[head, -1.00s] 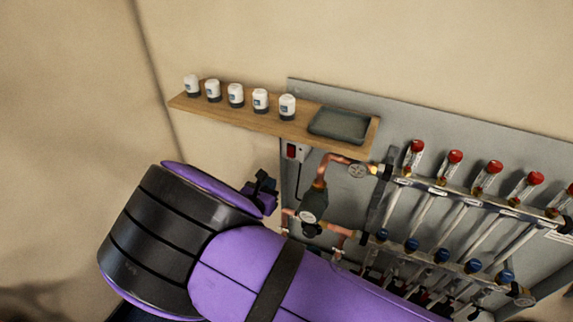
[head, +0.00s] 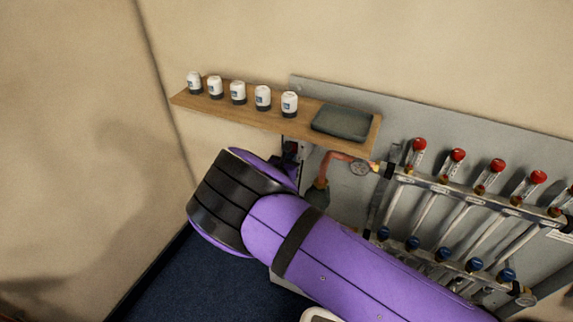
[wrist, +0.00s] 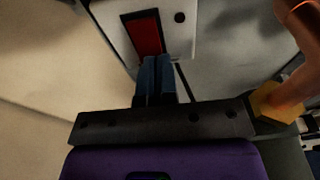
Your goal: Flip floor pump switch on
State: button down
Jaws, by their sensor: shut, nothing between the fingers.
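The pump switch is a red rocker (wrist: 146,33) on a white switch box (wrist: 180,38), seen large at the top of the wrist view. In the head view the red switch (head: 291,147) is small and partly hidden below the wooden shelf, by my gripper. My gripper (wrist: 157,62) shows in the wrist view with its two dark blue fingers shut together and empty. The fingertips overlap the lower end of the red rocker in the picture. I cannot tell whether they touch it, or which way the rocker is tipped.
A wooden shelf (head: 200,103) with several white capped pots and a grey tray (head: 343,122) juts out just above the switch. A copper pipe (head: 337,157) runs close to the right. The manifold with red-capped gauges (head: 457,155) and blue knobs lies farther right.

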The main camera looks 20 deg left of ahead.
jog(key=shift+w, duration=0.15)
jog(key=shift+w+t, duration=0.25)
jog(key=shift+t, duration=0.15)
jog(key=s+a+f, duration=0.1)
jog(key=s+f, duration=0.1)
jog(key=s, duration=1.2)
jog(key=shift+f, duration=0.3)
